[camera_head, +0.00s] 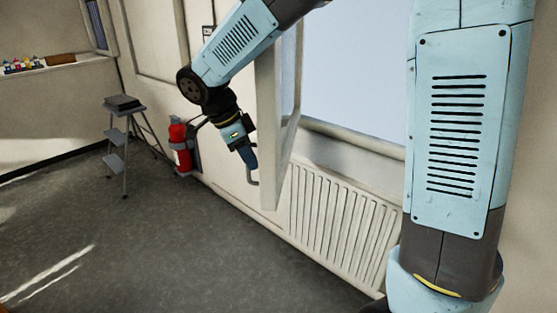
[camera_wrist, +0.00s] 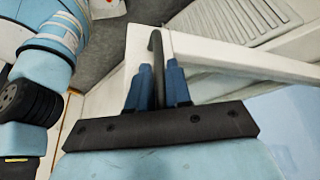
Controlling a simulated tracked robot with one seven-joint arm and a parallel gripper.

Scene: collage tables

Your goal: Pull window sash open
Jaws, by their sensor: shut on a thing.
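The white window sash (camera_head: 270,130) stands swung out from the window opening into the room in the head view. A grey bar handle (camera_head: 252,182) is on its edge side. My gripper (camera_head: 251,160) is at the handle, with its blue fingers shut on it. In the wrist view, the dark hooked handle (camera_wrist: 156,42) runs between the two blue fingers (camera_wrist: 161,82). The white sash frame (camera_wrist: 225,58) extends to the right from there. The lower part of the handle is hidden between the fingers.
A white radiator (camera_head: 338,215) is on the wall below the window sill (camera_head: 350,138). A red fire extinguisher (camera_head: 180,147) stands by the wall behind my gripper. A grey step stool (camera_head: 125,135) is further left. The grey floor (camera_head: 150,240) in front is clear.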

